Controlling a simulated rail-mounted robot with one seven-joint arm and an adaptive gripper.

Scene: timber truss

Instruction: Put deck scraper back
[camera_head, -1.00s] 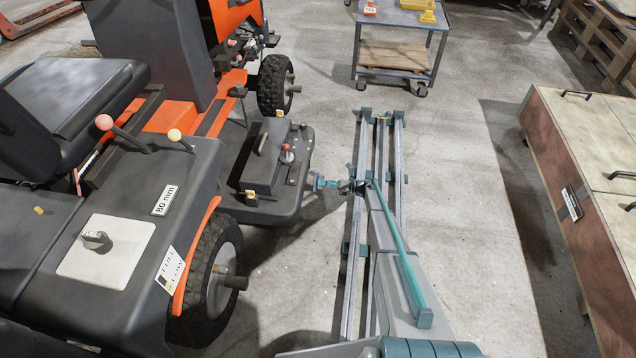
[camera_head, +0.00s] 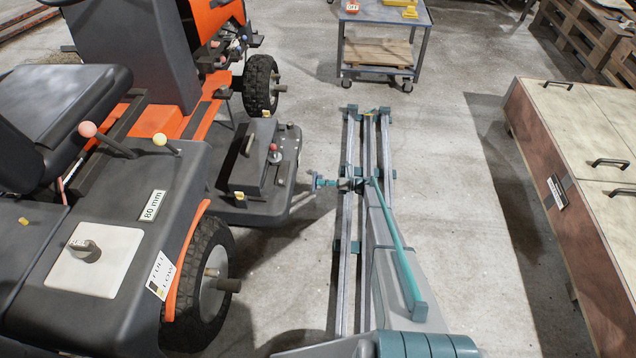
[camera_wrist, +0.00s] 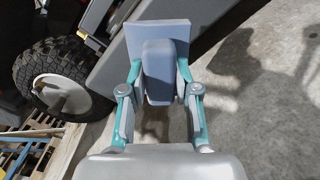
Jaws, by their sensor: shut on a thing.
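The deck scraper (camera_wrist: 158,72) is a blue-grey block with a flat, squarish plate at its far end. In the wrist view my gripper (camera_wrist: 160,88) has a teal-edged finger on each side of the block. In the head view my gripper (camera_head: 340,184) reaches left, and the scraper (camera_head: 317,183) shows small and nearly edge-on at its tip. It is held in the air to the right of the mower's dark deck (camera_head: 285,170), with a gap between them. The orange and black mower (camera_head: 165,120) stands at the left.
The deck carries a dark box with a handle (camera_head: 251,158) and a red-knobbed lever (camera_head: 273,150). The mower's wheel (camera_head: 215,270) stands near my arm. A trolley (camera_head: 378,75) is at the back, and a long cabinet (camera_head: 570,180) at the right.

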